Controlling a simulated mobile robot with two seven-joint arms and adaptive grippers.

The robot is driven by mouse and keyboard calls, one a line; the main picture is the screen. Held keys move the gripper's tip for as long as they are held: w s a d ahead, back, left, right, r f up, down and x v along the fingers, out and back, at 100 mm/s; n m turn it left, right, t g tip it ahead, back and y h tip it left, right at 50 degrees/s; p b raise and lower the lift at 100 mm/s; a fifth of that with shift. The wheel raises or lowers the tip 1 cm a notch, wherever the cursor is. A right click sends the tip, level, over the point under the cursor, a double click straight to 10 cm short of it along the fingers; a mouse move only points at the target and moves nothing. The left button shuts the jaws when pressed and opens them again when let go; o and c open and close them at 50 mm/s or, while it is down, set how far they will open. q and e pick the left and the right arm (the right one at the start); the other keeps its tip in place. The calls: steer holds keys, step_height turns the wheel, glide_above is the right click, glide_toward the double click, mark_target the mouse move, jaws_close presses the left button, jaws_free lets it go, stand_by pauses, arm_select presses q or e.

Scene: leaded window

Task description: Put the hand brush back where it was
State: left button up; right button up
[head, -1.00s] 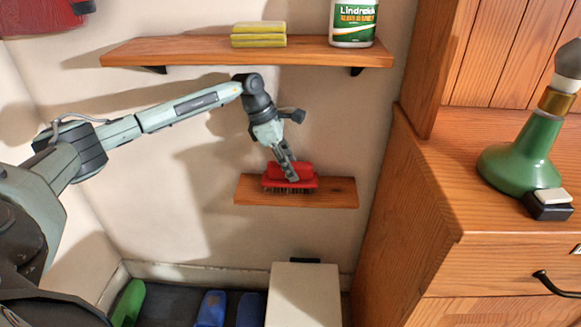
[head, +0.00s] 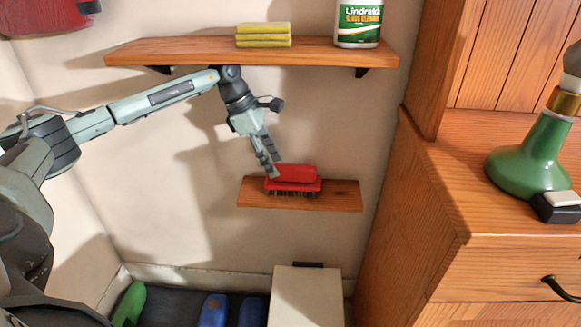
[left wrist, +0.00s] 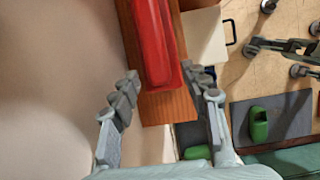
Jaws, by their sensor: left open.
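The hand brush (head: 296,176), red with dark bristles facing down, rests on the small lower wooden shelf (head: 340,196). My left gripper (head: 268,165) is just left of and slightly above the brush's left end. In the left wrist view the gripper (left wrist: 165,108) is open, its fingers spread, with nothing held between them. The red brush (left wrist: 152,45) lies ahead of the fingers along the shelf (left wrist: 168,108), with bare shelf at its near end. My right gripper is not in view.
A higher shelf (head: 190,52) holds yellow sponges (head: 263,35) and a white bottle (head: 358,22), above my left arm. A wooden cabinet (head: 480,270) with a green lamp (head: 533,155) stands at right. A pale box (head: 305,297) and blue footwear (head: 213,309) are below.

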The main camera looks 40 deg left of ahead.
arm_select(q)
steer(key=s+a, duration=0.4)
steer(key=a, duration=0.2)
steer(key=shift+s+a+b, duration=0.15)
steer(key=shift+a+b, duration=0.1)
steer(key=shift+b, duration=0.15)
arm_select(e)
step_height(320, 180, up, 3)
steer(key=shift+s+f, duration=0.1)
